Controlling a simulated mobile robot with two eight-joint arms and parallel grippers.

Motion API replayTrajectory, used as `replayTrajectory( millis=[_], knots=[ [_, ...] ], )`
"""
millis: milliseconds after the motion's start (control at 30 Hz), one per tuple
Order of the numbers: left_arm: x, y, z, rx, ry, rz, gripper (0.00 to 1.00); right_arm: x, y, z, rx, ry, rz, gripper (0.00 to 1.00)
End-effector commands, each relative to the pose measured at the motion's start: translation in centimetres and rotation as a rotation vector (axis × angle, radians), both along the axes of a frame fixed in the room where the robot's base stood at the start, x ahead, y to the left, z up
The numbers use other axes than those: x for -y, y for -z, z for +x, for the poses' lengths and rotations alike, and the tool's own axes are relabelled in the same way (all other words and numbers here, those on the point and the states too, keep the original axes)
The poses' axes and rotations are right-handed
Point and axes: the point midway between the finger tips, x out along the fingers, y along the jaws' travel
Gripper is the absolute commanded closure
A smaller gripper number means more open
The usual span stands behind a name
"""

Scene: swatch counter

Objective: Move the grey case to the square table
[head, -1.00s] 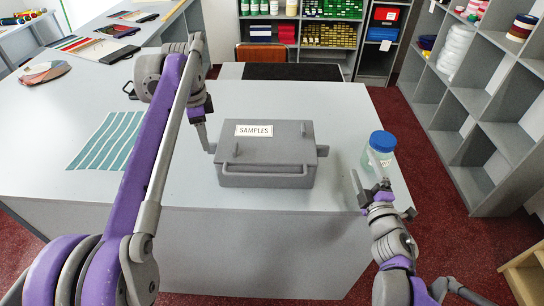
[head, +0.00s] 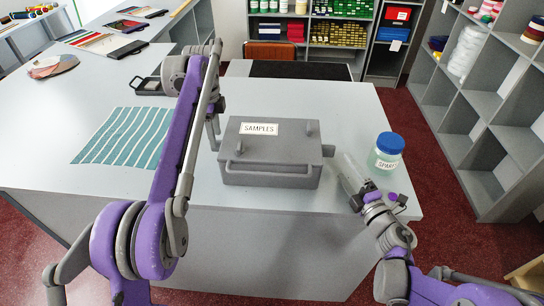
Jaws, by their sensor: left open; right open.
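The grey case (head: 270,172), labelled SAMPLES, lies flat and closed on the light grey counter (head: 130,185). It has a front bar handle and a lug on its right side. My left gripper (head: 213,140) is open beside the case's left end; its arm partly hides it, and I cannot tell whether it touches. My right gripper (head: 346,176) is open and empty, just right of the case's front right corner, its fingers pointing up and left. I cannot pick out a square table for certain.
A clear jar with a blue lid (head: 388,148) stands close behind my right gripper, near the counter's right edge. A teal striped swatch (head: 125,137) and a small black tray (head: 147,86) lie left. Grey shelves (head: 490,130) stand across the red floor (head: 425,150).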

Motion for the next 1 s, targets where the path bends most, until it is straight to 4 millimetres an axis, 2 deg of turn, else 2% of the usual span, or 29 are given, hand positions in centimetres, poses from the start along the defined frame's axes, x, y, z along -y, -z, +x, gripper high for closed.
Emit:
replayTrajectory(
  millis=[200, 400, 600, 867, 1000],
  knots=[
    [0.0, 4.3, 0.0, 0.0, 0.0, 0.0, 0.45, -1.7, 0.0, 4.0, 0.0, -0.002, 0.0, 0.07],
    [0.0, 7.0, 0.0, 0.0, 0.0, 0.0, 0.45, -2.7, 0.0, 6.5, 0.001, -0.001, 0.0, 0.07],
    [0.0, 8.1, 0.0, 0.0, 0.0, 0.0, 0.45, -3.1, 0.0, 7.5, 0.0, 0.001, 0.0, 0.07],
    [0.0, 8.2, 0.0, 0.0, 0.0, 0.0, 0.45, -3.1, 0.0, 7.6, 0.0, 0.001, 0.0, 0.07],
    [0.0, 8.2, 0.0, 0.0, 0.0, 0.0, 0.67, -3.1, 0.0, 7.6, 0.0, 0.001, 0.0, 0.29]
  ],
)
